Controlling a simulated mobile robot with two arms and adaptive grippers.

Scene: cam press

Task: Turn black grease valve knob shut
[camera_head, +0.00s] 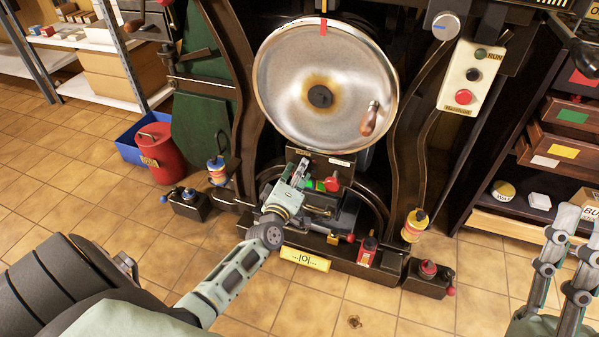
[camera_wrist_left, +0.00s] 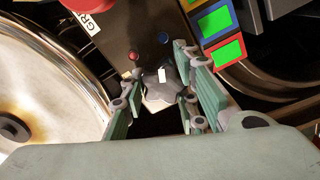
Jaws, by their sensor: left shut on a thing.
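In the left wrist view, a dark lobed knob (camera_wrist_left: 160,84) with a white mark sits on a dark panel, between the fingers of my left gripper (camera_wrist_left: 158,92). The left gripper is shut on this knob. In the head view my left gripper (camera_head: 301,172) reaches to the panel under the big metal wheel, and it hides the knob there. A white label (camera_wrist_left: 84,8) reading "GR" is partly visible near the panel's edge. My right gripper (camera_head: 562,250) is at the lower right of the head view, open and empty, away from the press.
The large metal wheel (camera_head: 300,85) with a wooden handle stands just above the left gripper. Green squares in coloured frames (camera_wrist_left: 212,22) lie beside it in the wrist view. A red can (camera_head: 160,152) and a blue bin (camera_head: 128,150) stand at left. The tiled floor in front is mostly clear.

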